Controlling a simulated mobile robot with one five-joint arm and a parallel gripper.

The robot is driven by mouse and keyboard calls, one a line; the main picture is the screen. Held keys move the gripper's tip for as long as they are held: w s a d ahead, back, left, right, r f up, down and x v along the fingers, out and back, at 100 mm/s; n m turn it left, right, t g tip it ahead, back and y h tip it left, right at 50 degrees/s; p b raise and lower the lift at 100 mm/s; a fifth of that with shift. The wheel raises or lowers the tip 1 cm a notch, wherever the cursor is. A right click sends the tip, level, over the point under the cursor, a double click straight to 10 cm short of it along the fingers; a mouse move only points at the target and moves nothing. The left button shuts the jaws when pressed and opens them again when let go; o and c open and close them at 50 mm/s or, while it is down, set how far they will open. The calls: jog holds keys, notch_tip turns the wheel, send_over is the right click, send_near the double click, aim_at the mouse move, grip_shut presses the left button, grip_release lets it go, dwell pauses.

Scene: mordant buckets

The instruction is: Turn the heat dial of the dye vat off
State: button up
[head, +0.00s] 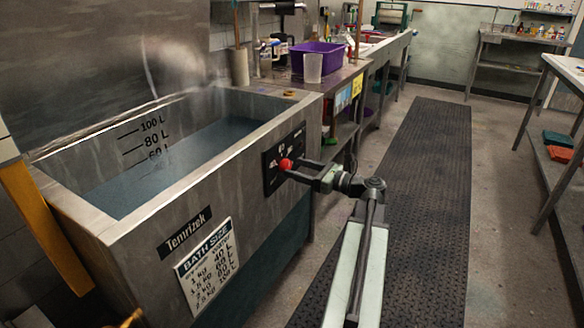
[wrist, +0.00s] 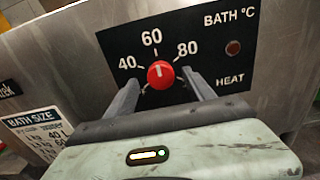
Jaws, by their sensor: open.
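The dye vat (head: 85,225) is a steel tank on the left with bluish liquid inside. Its red heat dial (head: 285,164) sits on a black panel on the front wall. In the wrist view the dial (wrist: 161,74) is round with a pale mark that points up, about toward 60. The panel (wrist: 190,28) reads 40, 60, 80, BATH °C and HEAT. My gripper (head: 304,172) is open at the panel. In the wrist view its fingers reach either side of the dial, with a gap at each side. I cannot tell how far the tips are from the panel.
A dark red round lamp (wrist: 233,47) is on the panel. A bath size sign (head: 207,266) is on the vat front. Behind the vat, a bench carries a purple tub (head: 317,58) and a clear beaker (head: 313,68). A black floor mat (head: 425,180) runs clear along the aisle.

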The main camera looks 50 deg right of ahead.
aim_at(289, 166)
jog(key=shift+x, duration=1.5)
jog(key=shift+c, duration=0.3)
jog(key=c, duration=1)
jog(key=shift+s+d, duration=0.1)
jog(key=shift+d, duration=0.05)
jog(key=shift+c, duration=1.4)
